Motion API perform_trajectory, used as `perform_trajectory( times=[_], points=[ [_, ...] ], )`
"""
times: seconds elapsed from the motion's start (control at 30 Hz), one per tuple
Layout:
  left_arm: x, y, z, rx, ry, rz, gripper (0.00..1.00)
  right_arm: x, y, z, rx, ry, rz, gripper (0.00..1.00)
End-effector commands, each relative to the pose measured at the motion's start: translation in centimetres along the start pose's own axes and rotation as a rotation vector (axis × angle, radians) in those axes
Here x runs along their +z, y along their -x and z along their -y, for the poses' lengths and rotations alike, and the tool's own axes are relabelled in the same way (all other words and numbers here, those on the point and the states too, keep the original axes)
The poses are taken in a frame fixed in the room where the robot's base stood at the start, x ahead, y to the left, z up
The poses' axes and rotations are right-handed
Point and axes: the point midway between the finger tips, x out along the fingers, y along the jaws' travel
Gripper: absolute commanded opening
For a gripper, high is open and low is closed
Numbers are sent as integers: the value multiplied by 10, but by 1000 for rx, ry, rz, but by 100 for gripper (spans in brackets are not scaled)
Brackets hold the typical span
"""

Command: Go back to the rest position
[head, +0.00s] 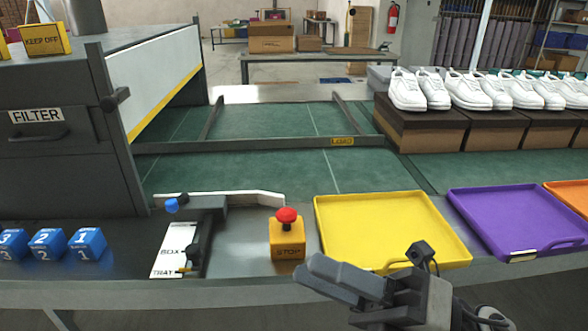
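My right gripper (303,268) comes in from the bottom right, in front of the yellow tray and just right of the stop button box. Its two grey fingers point left and lie against each other, with nothing seen between them. My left gripper and arm are out of view.
A yellow tray (385,228), a purple tray (525,218) and a yellow stop box with a red button (287,238) stand along the front edge. White shoes (468,92) sit on boxes at the right. Blue numbered cubes (47,243) lie left. The green belt (270,172) is clear.

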Motion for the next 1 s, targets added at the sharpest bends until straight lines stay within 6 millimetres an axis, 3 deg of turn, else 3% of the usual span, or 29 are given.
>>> perform_trajectory(
  times=[0.03,0.1,0.17,0.23,0.3,0.43,0.53,0.63,1.0],
  points=[
    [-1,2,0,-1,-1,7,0,25,12,11,26,-228,241,32],
    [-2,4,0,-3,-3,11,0,52,44,42,44,-539,563,32],
    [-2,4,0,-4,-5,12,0,58,77,76,44,-773,797,32],
    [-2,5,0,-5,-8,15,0,48,114,113,35,-1014,1028,32],
    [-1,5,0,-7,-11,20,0,26,145,146,20,-1223,1224,32],
    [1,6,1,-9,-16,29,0,-26,185,185,-13,-1522,1492,32],
    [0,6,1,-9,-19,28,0,-58,202,201,-33,-1667,1618,32],
    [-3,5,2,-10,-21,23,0,-76,209,207,-43,-1746,1681,32],
    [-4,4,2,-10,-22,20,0,-80,210,209,-45,-1764,1695,32]
  ],
)
